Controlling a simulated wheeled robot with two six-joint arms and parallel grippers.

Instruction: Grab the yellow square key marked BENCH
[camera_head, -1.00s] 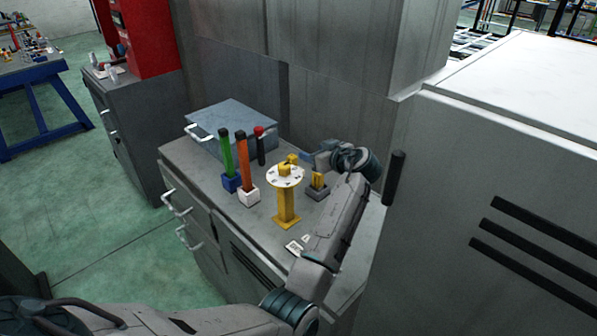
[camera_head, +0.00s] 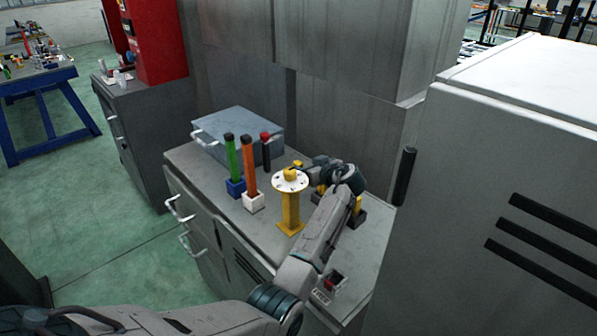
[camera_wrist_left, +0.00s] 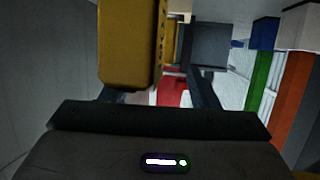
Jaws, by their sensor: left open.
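A yellow block (camera_head: 291,173) sits on the round white plate (camera_head: 290,181) on top of a yellow post (camera_head: 290,212). Other yellow pieces (camera_head: 358,205) show beside my left forearm, by a dark base and partly hidden by the arm. No BENCH marking is readable, so I cannot tell which piece is the key. My left gripper (camera_head: 310,170) is open, just right of the plate and close to it. In the left wrist view a large yellow piece (camera_wrist_left: 130,45) fills the upper left, close to the fingers. My right gripper is not in view.
Left of the post, a green handle (camera_head: 232,158) stands in a blue holder and an orange handle (camera_head: 249,166) in a white one. A black handle with a red top (camera_head: 265,150) stands behind, before a blue-grey case (camera_head: 240,125). A tall grey cabinet (camera_head: 510,180) bounds the right.

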